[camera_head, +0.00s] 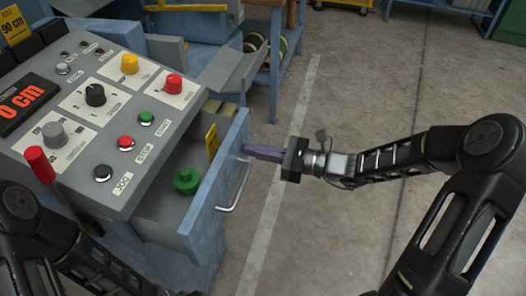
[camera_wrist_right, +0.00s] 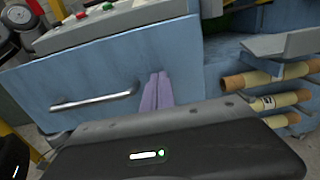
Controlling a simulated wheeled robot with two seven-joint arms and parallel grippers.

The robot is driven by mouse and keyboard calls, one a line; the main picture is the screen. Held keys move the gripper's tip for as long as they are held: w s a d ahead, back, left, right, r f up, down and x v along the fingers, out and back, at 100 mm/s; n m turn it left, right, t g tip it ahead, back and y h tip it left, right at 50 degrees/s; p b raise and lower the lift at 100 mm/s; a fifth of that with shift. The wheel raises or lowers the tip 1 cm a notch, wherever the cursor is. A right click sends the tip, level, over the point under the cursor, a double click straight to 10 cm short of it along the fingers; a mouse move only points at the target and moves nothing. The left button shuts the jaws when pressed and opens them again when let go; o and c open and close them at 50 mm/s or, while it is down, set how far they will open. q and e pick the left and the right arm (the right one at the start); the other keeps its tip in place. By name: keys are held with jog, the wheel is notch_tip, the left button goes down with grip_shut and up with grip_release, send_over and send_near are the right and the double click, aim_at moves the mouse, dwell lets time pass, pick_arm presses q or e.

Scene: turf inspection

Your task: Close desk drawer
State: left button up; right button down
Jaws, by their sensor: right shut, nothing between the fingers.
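The desk drawer (camera_head: 222,182) is blue and stands open below the control panel, pulled out to the right in the head view. A metal bar handle (camera_head: 236,188) is on its front. Inside lie a green round object (camera_head: 187,181) and a yellow label piece. My right gripper (camera_head: 247,151) is shut and empty, its purple fingertips at the drawer front, above the handle. In the wrist view the fingers (camera_wrist_right: 156,92) are together in front of the drawer face (camera_wrist_right: 95,75), right of the handle (camera_wrist_right: 95,101). Whether they touch it I cannot tell. My left gripper is not visible; only part of its arm shows.
The grey control panel (camera_head: 97,102) with buttons and knobs sits above the drawer. A blue shelf (camera_head: 273,50) with rolls stands behind. The wrist view shows cardboard rolls (camera_wrist_right: 262,80) at right. Concrete floor (camera_head: 330,235) is free right of the drawer.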

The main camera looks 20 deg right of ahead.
aim_at(213, 141)
jog(key=b+x, duration=0.1)
jog(key=x, duration=1.2)
jog(key=shift+a+b, duration=0.2)
jog(key=shift+b, duration=0.1)
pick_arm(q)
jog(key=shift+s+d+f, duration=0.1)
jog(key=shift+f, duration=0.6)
pick_arm(e)
jog(key=shift+r, duration=0.25)
